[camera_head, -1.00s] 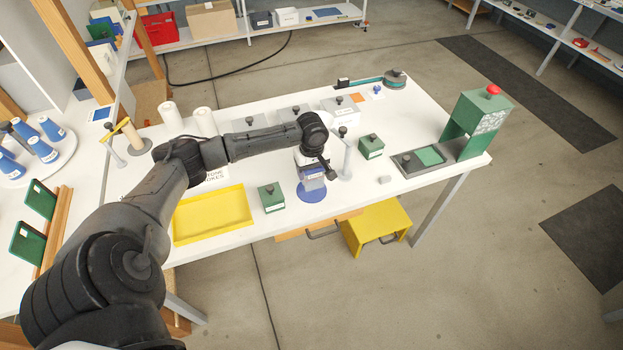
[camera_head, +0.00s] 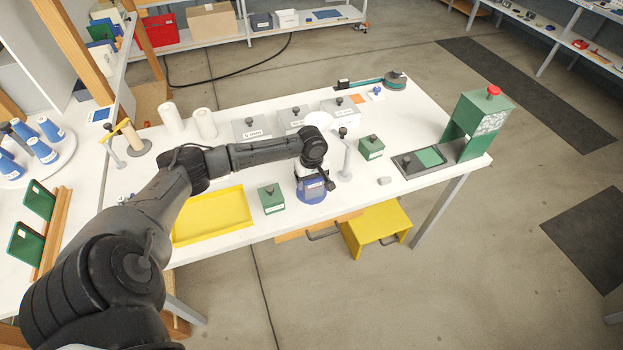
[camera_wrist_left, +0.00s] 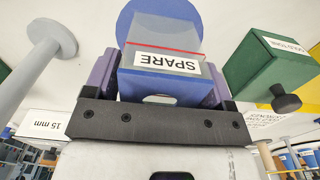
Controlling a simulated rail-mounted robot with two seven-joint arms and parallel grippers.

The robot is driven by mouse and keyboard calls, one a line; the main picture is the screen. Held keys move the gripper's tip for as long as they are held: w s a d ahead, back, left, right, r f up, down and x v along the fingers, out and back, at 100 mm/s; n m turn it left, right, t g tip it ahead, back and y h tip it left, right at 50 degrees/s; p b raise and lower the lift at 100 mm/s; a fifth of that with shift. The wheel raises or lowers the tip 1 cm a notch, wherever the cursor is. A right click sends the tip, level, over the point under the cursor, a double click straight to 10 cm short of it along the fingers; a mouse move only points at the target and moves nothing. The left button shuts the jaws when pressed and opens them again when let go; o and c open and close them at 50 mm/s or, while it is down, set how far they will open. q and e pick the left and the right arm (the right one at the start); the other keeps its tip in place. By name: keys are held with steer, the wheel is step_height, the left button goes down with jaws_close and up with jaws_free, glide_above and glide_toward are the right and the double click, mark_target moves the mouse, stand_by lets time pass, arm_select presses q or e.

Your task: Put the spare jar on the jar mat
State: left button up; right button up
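The spare jar, a small box-like jar with a white SPARE label, shows in the left wrist view (camera_wrist_left: 160,84) between the two purple fingers of my left gripper (camera_wrist_left: 165,72). The fingers lie against its sides. In the head view my left gripper (camera_head: 311,178) points down near the table's front edge with the jar (camera_head: 312,186) below the wrist. The round blue jar mat (camera_wrist_left: 150,12) shows behind the jar in the wrist view; the jar covers much of it. I cannot tell whether the jar touches the mat. My right gripper is not in view.
A green box (camera_head: 272,200) stands close left of the jar, beside a yellow tray (camera_head: 212,216). A grey post (camera_head: 346,160) stands close on the right, then another green box (camera_head: 370,147). A green press (camera_head: 478,125) is at the table's right end.

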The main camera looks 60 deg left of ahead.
arm_select(q)
steer(key=shift+o, duration=1.2)
step_height(320, 180, up, 11)
steer(key=shift+f+p, duration=0.2)
steer(key=shift+p, duration=0.5)
steer(key=shift+d+r, duration=0.1)
steer(key=shift+r, duration=0.4)
steer(key=s+d+f+m, duration=0.45)
steer(key=d+f, duration=0.25)
steer(key=d, duration=0.3)
steer(key=s+d+f+m, duration=0.4)
steer(key=d+f+m, duration=0.25)
steer(key=d, duration=0.35)
steer(key=s+d+r+m+t, duration=0.1)
steer(key=s+d+m, duration=0.2)
steer(key=s+d, duration=0.2)
steer(key=s+d+r+m+t, duration=0.1)
steer(key=s+d+m, duration=0.3)
steer(key=s, duration=0.6)
steer(key=shift+s+d+r+t, duration=0.2)
steer(key=shift+d+t, duration=0.6)
steer(key=shift+d, duration=0.15)
